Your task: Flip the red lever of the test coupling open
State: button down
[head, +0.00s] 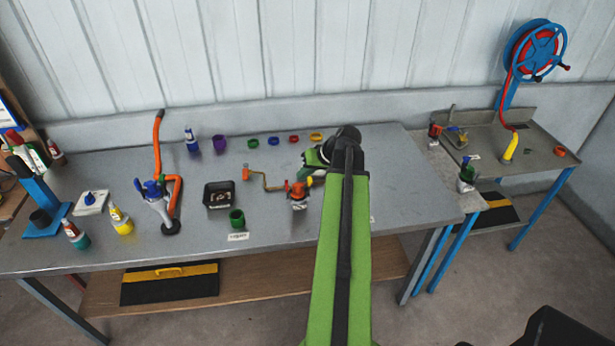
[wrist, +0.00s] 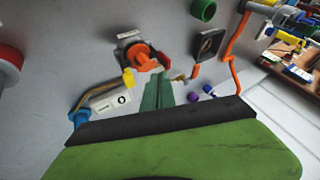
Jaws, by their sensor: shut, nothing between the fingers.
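An orange-red coupling (head: 298,191) with a grey body stands on the metal bench, just right of its middle. A yellow part sits at its side. It also shows in the wrist view (wrist: 145,56), where its orange-red handle faces my gripper. I cannot tell the lever's exact angle, or be sure that this is the test coupling. My gripper (head: 308,165) is just behind and above the coupling, partly hidden by my green arm. In the wrist view its green fingers (wrist: 159,78) are shut and empty. Their tips appear close to the handle, with no clear contact.
A black tray (head: 219,194) and a green cup (head: 237,219) stand to the left. Several coloured rings lie behind. An orange pipe stand (head: 174,205) is farther left. Bare bench lies in front of the coupling.

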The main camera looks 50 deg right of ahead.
aim_at(297, 186)
jog(key=b+x, duration=0.3)
jog(key=x, duration=0.2)
jog(key=shift+w+f, duration=0.2)
jog(key=shift+f, duration=0.15)
jog(key=shift+r, duration=0.1)
jog(key=shift+s+d+r, duration=0.1)
